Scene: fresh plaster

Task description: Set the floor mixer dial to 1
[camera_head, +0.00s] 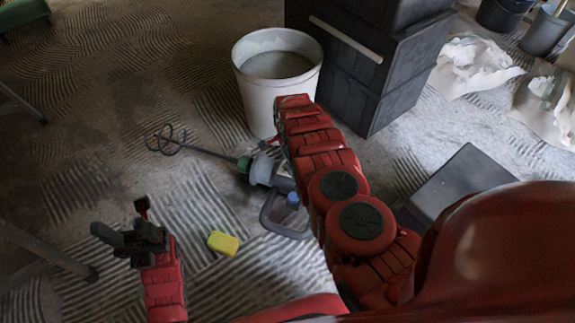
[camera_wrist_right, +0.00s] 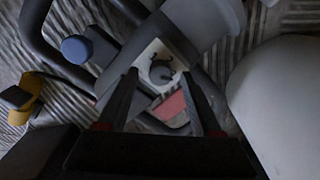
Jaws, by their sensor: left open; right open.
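The floor mixer (camera_head: 262,172) lies on the floor with its whisk rod (camera_head: 200,151) pointing left and its dark handle frame (camera_head: 283,232) toward me. My right arm hides part of its body in the head view. In the right wrist view a dark round dial (camera_wrist_right: 161,73) sits on a pale plate on the mixer body; its number cannot be read. My right gripper (camera_wrist_right: 159,82) is open, its two fingers pointing at the plate with the dial between their tips in the picture. Contact cannot be told. My left gripper (camera_head: 124,238) is open and empty, left of the mixer.
A white bucket (camera_head: 257,100) stands just behind the mixer, and stacked dark boxes (camera_head: 365,75) stand right of it. A yellow sponge (camera_head: 223,243) lies on the floor between my left gripper and the mixer. A grey box (camera_head: 459,180) is at right. Floor at left is mostly clear.

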